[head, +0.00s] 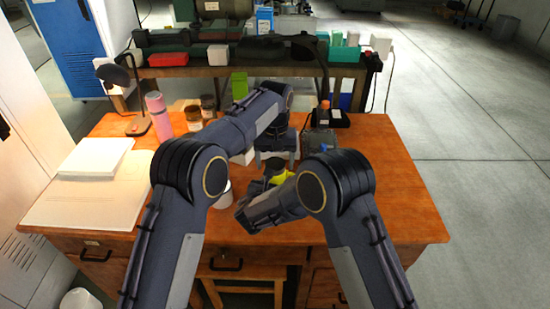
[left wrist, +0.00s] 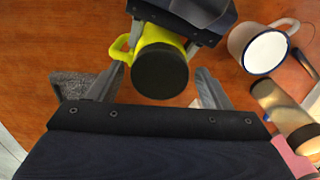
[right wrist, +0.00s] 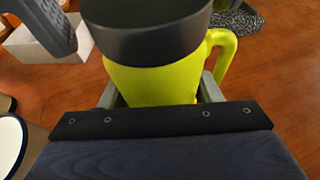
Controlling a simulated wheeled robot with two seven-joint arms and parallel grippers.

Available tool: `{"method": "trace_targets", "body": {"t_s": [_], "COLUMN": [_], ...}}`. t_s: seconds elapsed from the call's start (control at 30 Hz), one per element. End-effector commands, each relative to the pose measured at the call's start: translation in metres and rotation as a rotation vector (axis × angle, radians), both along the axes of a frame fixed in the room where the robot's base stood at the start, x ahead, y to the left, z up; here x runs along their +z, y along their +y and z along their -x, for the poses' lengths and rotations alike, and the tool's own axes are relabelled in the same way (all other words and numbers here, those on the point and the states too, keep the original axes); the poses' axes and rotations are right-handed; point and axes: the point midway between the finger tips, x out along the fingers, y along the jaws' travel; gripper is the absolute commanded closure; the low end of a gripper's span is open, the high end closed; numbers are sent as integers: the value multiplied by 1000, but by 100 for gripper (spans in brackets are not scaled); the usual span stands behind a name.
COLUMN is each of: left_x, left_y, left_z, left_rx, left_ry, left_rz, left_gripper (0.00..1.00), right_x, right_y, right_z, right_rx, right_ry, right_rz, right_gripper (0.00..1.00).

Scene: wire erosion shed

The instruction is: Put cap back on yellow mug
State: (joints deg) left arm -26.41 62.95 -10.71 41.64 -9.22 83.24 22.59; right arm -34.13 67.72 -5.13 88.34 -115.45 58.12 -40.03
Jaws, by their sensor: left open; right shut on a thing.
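The yellow mug (head: 280,178) is on the wooden desk, partly hidden by my arms in the head view. The black cap (right wrist: 150,35) sits over its mouth in the right wrist view; I cannot tell whether it is fully seated. My right gripper (right wrist: 158,92) is shut on the mug's body (right wrist: 150,82), with the handle to the right. In the left wrist view the cap (left wrist: 160,72) shows from above, with the yellow body (left wrist: 155,35) behind. My left gripper (left wrist: 160,78) is open, with a finger on either side of the cap and gaps showing.
A white mug with a blue rim (left wrist: 240,40) stands close by. A white box (right wrist: 40,42) and a grey rough pad (left wrist: 72,86) are near. A pink bottle (head: 159,116), brown jars (head: 194,118) and a lamp (head: 137,126) stand at the back left.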

Motion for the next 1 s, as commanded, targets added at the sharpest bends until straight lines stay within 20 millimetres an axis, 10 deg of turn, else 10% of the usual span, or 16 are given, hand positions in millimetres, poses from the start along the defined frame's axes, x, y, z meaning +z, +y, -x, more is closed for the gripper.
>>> {"method": "trace_targets", "body": {"t_s": [0.4,0.63,0.67,0.7,1.0], "left_x": [0,1,1,1,1], "left_y": [0,0,0,0,0], "left_z": [0,0,0,0,0], "left_rx": [0,-11,-11,-11,-11], "left_ry": [0,0,0,0,0], "left_rz": [0,0,0,0,0], "left_gripper": [73,73,43,38,20], "right_x": [1,1,1,1,1], "right_y": [0,0,0,0,0], "right_z": [0,0,0,0,0], "right_rx": [0,0,0,0,0], "right_ry": [-1,-1,-1,-1,-1], "right_rz": [-1,-1,-1,-1,0], "right_gripper": [100,100,100,100,100]}}
